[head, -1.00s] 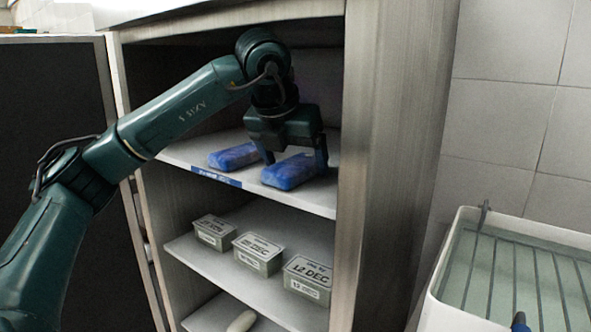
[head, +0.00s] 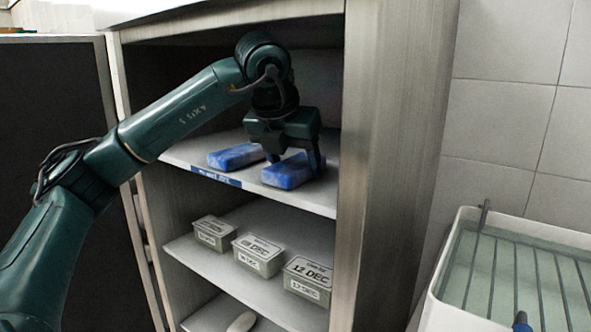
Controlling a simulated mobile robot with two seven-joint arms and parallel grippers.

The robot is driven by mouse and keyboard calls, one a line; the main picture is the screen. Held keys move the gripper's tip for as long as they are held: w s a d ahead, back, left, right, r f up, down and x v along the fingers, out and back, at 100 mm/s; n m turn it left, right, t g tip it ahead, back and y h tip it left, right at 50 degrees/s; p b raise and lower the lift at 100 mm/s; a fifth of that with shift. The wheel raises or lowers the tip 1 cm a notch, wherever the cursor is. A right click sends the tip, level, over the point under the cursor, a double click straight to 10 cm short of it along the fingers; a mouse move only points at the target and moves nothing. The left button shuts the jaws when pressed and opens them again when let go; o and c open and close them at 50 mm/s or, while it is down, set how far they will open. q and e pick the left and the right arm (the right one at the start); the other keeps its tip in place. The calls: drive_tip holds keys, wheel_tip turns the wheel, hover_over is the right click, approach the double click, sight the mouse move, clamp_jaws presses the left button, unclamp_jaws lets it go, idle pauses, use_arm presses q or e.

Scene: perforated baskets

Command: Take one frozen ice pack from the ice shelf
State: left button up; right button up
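Two blue ice packs lie on the upper shelf (head: 185,158) of the cabinet, which has a blue label on its front edge. The left pack (head: 232,157) lies free. My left gripper (head: 296,162) points down at the right pack (head: 287,174), with one finger at its back left side and the other at its right side. The fingers appear shut on this pack, which still rests on the shelf. Part of its far side is hidden by the fingers. My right gripper is not in view.
Several grey tins with date labels, such as the right one (head: 307,280), stand on the shelf below. The cabinet's side wall (head: 385,170) rises close right of the gripper. A white bin (head: 440,290) with a wire rack stands at the lower right.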

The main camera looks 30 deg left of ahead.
use_arm(q)
drive_tip(key=c, duration=0.6)
